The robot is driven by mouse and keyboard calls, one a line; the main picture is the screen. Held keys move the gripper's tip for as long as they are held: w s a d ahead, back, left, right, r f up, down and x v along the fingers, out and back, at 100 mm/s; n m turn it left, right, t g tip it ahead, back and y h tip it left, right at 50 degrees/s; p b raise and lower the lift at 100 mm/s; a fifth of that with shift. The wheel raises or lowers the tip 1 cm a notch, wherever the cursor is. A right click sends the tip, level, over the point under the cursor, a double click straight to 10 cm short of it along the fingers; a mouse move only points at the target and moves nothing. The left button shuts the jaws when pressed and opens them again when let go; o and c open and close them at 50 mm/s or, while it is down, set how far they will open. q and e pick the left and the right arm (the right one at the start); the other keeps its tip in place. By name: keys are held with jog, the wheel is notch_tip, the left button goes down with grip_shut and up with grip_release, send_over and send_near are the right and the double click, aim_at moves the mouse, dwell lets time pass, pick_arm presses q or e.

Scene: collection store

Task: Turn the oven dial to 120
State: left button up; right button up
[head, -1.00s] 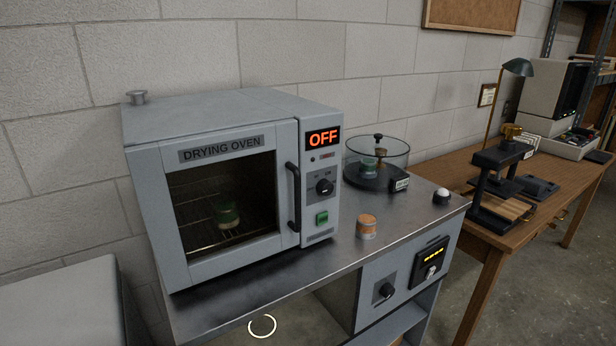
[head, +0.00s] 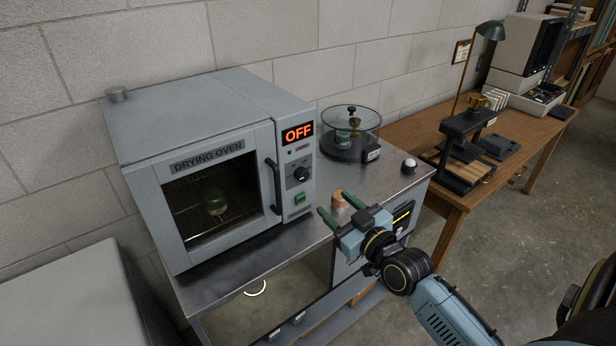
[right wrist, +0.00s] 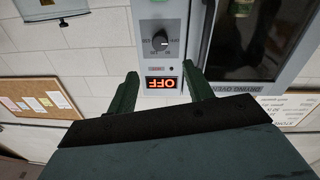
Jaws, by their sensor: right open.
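The drying oven (head: 185,110) stands on the metal bench, its door closed. Its black dial (head: 300,174) is on the control panel, below the display (head: 297,133) reading OFF and above a green switch (head: 299,198). My right gripper (head: 335,203) is open and empty, in front of the panel, lower and to the right of the dial, not touching it. In the right wrist view, which is upside down, the dial (right wrist: 160,38) shows beyond and between the fingertips (right wrist: 160,70). My left gripper is not in view.
A round glass vessel (head: 350,135) and a white-topped knob-like item (head: 408,166) are farther right. A wooden table (head: 425,130) with a press stands beyond.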

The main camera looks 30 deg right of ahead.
aim_at(304, 177)
jog(key=w, duration=1.2)
jog(key=shift+a, duration=0.15)
jog(key=shift+s, duration=0.1)
jog(key=c, duration=1)
